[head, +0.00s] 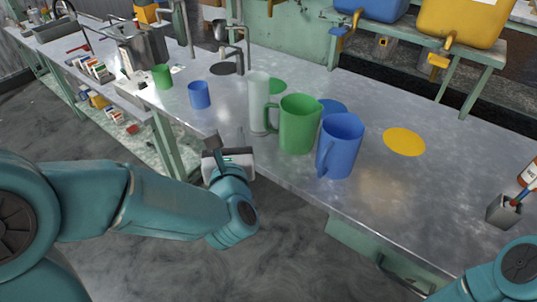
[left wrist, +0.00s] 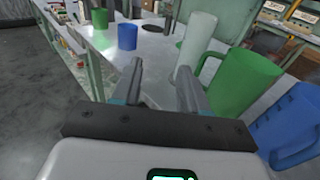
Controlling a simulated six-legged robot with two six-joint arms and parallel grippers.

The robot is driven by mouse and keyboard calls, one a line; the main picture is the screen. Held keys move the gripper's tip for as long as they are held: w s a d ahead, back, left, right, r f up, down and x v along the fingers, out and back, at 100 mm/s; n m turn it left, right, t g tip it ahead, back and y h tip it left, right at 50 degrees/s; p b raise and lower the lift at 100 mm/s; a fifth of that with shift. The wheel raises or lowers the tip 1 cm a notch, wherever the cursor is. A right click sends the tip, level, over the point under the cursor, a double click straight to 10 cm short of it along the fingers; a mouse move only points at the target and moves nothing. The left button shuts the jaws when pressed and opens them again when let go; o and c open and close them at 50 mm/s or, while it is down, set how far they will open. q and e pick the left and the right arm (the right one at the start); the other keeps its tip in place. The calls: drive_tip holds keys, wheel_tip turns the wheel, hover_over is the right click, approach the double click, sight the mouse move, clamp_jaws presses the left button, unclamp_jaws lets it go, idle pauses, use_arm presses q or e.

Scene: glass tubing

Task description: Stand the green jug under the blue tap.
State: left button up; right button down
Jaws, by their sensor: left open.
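The green jug (head: 299,123) stands upright near the front edge of the metal bench, its handle on its left side. In the left wrist view the green jug (left wrist: 240,82) is to the right of my fingers. The blue tap (head: 338,40) is on the blue tank (head: 371,9) at the back; the jug is well in front of it. My left gripper (head: 222,147) is open and empty at the bench's front edge, left of the jug; its two fingers show in the left wrist view (left wrist: 160,84). My right gripper is out of view.
A blue jug (head: 341,146) stands close right of the green jug, a frosted cylinder (head: 258,103) close left. A blue cup (head: 199,95) and green cup (head: 162,77) stand further left. A yellow disc (head: 404,141) lies flat on the right. The bench right of it is mostly clear.

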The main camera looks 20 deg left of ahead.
use_arm(q)
drive_tip(key=d+f+m+t+h+b, duration=0.1)
drive_tip(key=d+f+h+b, duration=0.1)
drive_tip(key=d+f+b, duration=0.25)
drive_tip(key=m+h, duration=0.1)
approach(266, 114)
drive_tip(key=w, duration=0.1)
drive_tip(key=w+a, duration=0.1)
drive_tip(key=w+f, duration=0.1)
drive_tip(key=shift+a+t, duration=0.2)
drive_tip(key=shift+t, duration=0.2)
drive_tip(key=x, duration=0.2)
drive_tip(key=p+x, duration=0.1)
drive_tip(key=x, duration=0.2)
drive_tip(key=shift+d, duration=0.2)
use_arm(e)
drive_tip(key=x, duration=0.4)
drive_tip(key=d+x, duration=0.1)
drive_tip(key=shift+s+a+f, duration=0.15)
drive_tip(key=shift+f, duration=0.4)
use_arm(q)
drive_tip(key=shift+r, duration=0.1)
clamp_jaws()
